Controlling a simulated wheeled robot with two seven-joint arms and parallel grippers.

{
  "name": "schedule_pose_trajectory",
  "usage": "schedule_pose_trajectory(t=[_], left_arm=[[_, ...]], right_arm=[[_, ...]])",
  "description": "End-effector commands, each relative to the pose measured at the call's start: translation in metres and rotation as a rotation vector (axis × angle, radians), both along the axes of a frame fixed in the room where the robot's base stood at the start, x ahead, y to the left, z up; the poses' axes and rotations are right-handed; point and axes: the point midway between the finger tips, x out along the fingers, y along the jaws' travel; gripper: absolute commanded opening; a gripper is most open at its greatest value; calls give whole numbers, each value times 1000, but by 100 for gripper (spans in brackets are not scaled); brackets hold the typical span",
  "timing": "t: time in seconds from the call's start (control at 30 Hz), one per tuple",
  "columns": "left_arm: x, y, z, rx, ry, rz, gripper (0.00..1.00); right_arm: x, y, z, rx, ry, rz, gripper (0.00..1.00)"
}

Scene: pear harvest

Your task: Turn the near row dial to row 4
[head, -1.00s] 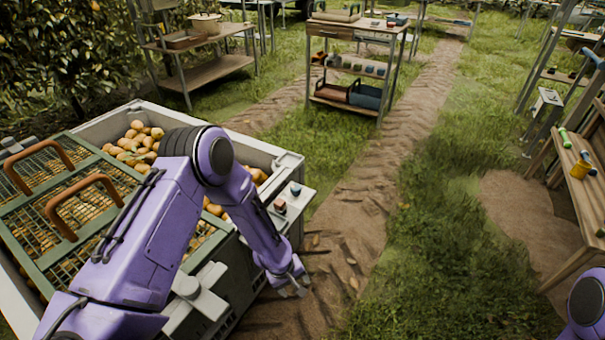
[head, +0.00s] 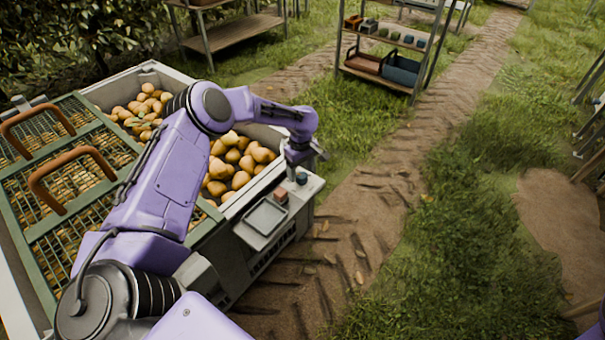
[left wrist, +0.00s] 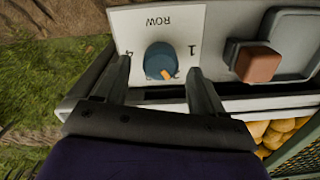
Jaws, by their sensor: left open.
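The row dial is a round blue knob (left wrist: 160,61) with an orange pointer, on a white plate marked ROW, upside down in the left wrist view. A 1 shows on the right of the plate and a 4 on the left, partly behind a finger. The pointer faces down and slightly right, at a digit mostly hidden by the knob. My left gripper (left wrist: 158,68) is open, one finger on each side of the knob, with gaps visible. In the head view the dial (head: 302,178) sits on the bin's corner panel, just below my left gripper (head: 304,156). My right gripper is out of view.
An orange-red square button (left wrist: 258,64) and a grey screen (head: 265,217) sit beside the dial on the panel. The bin (head: 148,72) holds many pears, partly under green grates (head: 85,150) with brown handles.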

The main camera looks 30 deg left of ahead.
Motion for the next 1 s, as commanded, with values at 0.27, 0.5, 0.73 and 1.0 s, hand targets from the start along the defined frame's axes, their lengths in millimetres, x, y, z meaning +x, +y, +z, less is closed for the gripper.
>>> schedule_pose_trajectory(t=[0.27, 0.5, 0.73, 1.0], left_arm=[[2, -2, -18, 0, -1, -4, 70], [2, -3, -18, 0, -1, -5, 40], [2, -3, -17, -2, -2, -7, 14], [2, -3, -16, -1, -2, -70, 14]], right_arm=[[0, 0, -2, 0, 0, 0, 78], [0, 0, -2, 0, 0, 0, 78], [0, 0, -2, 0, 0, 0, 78], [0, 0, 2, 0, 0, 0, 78]])
